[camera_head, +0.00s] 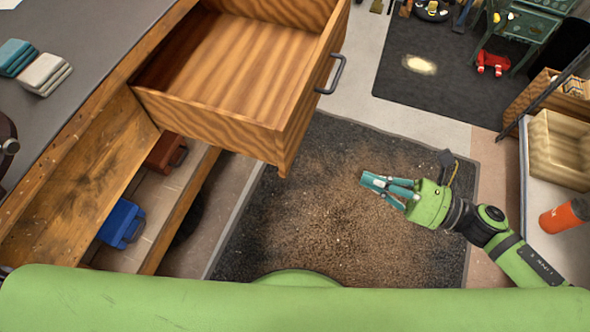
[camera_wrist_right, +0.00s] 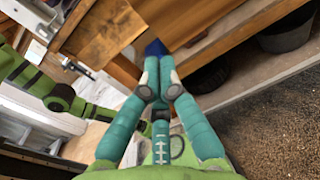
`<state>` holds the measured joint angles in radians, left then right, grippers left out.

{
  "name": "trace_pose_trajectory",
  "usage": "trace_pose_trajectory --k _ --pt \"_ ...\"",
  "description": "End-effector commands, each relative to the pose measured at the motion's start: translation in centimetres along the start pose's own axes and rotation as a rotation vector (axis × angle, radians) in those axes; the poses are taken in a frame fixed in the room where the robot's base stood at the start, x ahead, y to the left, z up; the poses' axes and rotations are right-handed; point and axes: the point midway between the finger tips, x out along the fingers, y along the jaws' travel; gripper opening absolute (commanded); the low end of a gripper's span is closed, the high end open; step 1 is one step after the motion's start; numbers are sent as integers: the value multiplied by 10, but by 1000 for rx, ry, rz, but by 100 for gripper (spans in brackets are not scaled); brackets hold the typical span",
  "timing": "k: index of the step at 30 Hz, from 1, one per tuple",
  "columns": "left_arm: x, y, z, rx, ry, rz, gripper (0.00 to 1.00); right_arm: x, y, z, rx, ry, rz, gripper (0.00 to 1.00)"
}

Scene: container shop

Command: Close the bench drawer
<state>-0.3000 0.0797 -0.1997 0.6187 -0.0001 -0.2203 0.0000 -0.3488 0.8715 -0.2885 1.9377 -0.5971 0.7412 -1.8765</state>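The wooden bench drawer (camera_head: 210,125) is pulled far out of the bench in the head view. It is empty as far as I see, and its dark bar handle (camera_head: 332,76) is on the front panel. My right gripper (camera_head: 372,182) is below and to the right of the drawer front in the picture, apart from it. Its teal fingers are together with nothing between them. They also show together in the right wrist view (camera_wrist_right: 158,72). My left gripper is not in the head view. A green arm part of mine crosses the left of the wrist view.
The grey bench top (camera_head: 75,55) carries stacked pads (camera_head: 44,72). A blue box (camera_head: 121,222) and a red-brown box (camera_head: 166,153) sit on the lower shelf. A dark mat (camera_head: 335,225) covers open floor. A white surface at right holds an orange cup (camera_head: 565,216).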

Motion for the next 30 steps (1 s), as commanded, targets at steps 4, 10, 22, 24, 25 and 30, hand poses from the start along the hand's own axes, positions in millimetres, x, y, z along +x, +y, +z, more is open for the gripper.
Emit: trace_pose_trajectory --k 4,10,22,24,25,30 --pt "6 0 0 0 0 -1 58 6 20 6 -112 -4 80 0" --pt "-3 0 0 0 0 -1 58 31 22 11 -119 -9 81 0" --pt "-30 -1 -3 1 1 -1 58 114 27 12 -113 -8 77 0" --pt "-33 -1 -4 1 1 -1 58 124 28 11 -113 -7 77 0" --pt "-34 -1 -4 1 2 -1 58 128 28 10 -113 -7 77 0" --pt "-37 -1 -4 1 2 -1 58 141 29 8 -111 -6 76 0"
